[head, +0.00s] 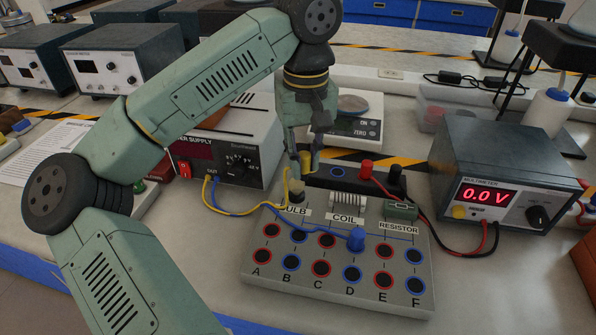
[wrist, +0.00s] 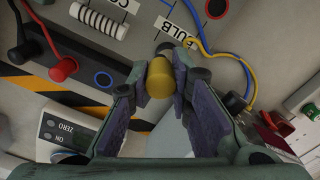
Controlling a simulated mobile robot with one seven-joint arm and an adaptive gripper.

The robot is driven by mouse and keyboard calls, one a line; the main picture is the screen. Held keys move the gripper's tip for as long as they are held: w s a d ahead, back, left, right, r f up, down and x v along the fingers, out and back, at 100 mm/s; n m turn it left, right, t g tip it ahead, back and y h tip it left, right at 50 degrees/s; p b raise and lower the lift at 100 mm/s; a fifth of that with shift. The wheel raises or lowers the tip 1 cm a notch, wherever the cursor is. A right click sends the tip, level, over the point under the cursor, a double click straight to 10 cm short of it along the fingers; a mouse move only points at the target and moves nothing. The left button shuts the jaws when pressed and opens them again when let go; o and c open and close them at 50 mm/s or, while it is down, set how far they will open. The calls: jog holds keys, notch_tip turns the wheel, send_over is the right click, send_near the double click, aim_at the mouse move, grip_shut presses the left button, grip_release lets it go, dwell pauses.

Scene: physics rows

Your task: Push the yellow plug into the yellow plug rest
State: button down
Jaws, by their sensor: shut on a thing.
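My gripper (wrist: 160,80) is shut on the yellow plug (wrist: 159,77), which sits between the two fingertips. In the head view the plug (head: 305,160) shows beside my fingers, near the left end of a dark plug bar (head: 325,181). In the wrist view the dark bar (wrist: 72,48) lies left of the plug. I cannot make out the yellow plug rest; the gripper and plug may hide it. Whether the plug touches the bar cannot be told.
The bar holds a red plug (head: 366,169), a black plug (head: 396,175) and an empty blue-ringed hole (head: 338,172). The circuit board (head: 330,283) with a blue plug (head: 356,239) lies in front. A power supply (head: 225,145), scale (head: 357,128) and multimeter (head: 500,180) stand around.

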jog(key=w+d+r+m+p, duration=0.1)
jog(key=w+d+m+p, duration=0.1)
jog(key=w+m+p, duration=0.5)
jog(key=shift+n, duration=0.6)
jog(key=w+f+b, duration=0.1)
jog(key=f+b, duration=0.1)
jog(key=w+f+b, duration=0.1)
jog(key=b, duration=0.1)
jog(key=w+f+b, duration=0.1)
jog(key=f+b, duration=0.1)
jog(key=shift+f, duration=0.3)
jog(key=shift+s+f+b, duration=0.1)
jog(key=shift+f+b, duration=0.3)
jog(key=shift+b, duration=0.05)
jog(key=shift+f+b, duration=0.75)
jog(key=shift+f, duration=0.45)
dwell(0.4)
jog(key=c, duration=1.4)
grip_release()
jog(key=shift+o, duration=0.2)
jog(key=o, duration=0.4)
